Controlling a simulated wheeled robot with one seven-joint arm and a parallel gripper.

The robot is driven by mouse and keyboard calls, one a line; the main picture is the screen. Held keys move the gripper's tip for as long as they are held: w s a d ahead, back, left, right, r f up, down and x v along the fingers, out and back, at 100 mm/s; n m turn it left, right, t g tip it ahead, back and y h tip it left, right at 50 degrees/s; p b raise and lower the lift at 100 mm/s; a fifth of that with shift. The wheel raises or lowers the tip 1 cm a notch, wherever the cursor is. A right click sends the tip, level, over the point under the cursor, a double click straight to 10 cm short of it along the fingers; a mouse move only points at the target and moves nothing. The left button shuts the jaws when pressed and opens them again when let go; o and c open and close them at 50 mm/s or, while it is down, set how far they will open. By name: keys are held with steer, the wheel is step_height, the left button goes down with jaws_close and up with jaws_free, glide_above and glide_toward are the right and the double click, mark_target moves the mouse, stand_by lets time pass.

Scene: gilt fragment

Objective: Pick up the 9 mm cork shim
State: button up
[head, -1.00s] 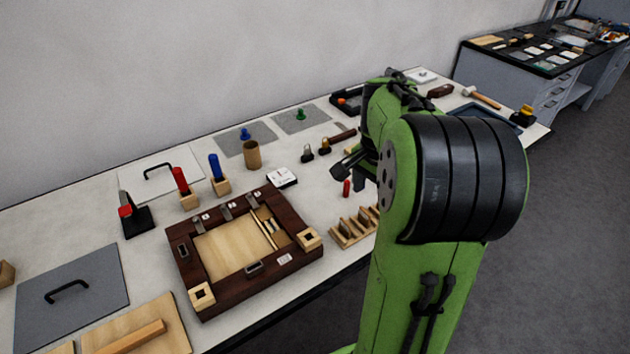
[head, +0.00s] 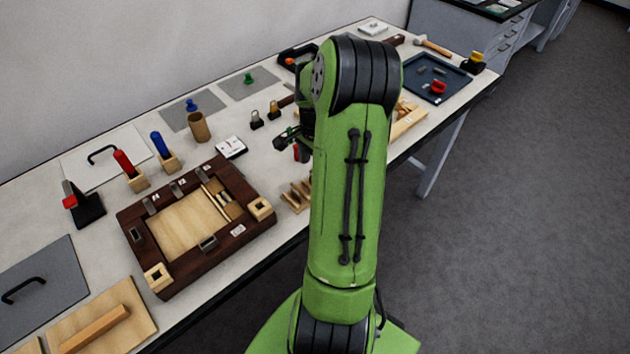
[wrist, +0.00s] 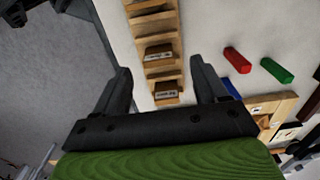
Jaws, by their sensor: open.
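A stepped wooden rack (wrist: 150,25) shows between my gripper's fingers in the wrist view. It holds small brown pieces with white labels, one farther up (wrist: 158,53) and one nearer (wrist: 166,92). The labels are too small to read, so I cannot tell which piece, if any, is the 9 mm cork shim. My gripper (wrist: 160,66) is open and empty, with the rack beyond its fingertips. In the head view the rack (head: 296,196) stands near the table's front edge, partly hidden by my arm. My gripper is mostly hidden there.
Red (wrist: 237,60), green (wrist: 276,70) and blue (wrist: 231,88) blocks lie right of the rack in the wrist view. A slotted light wooden piece (wrist: 284,104) is beside them. A dark wooden frame (head: 180,270) stands left of the rack in the head view. A navy tray (head: 452,82) lies farther right.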

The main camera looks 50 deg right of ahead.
step_height(320, 180, down, 5)
steer(key=shift+r+b, duration=0.15)
steer(key=shift+b, duration=0.2)
steer(key=shift+a, duration=0.1)
steer(key=shift+c, duration=0.4)
steer(key=shift+r, duration=0.1)
steer(key=c, duration=1)
steer(key=shift+r, duration=0.1)
steer(key=shift+c, duration=0.2)
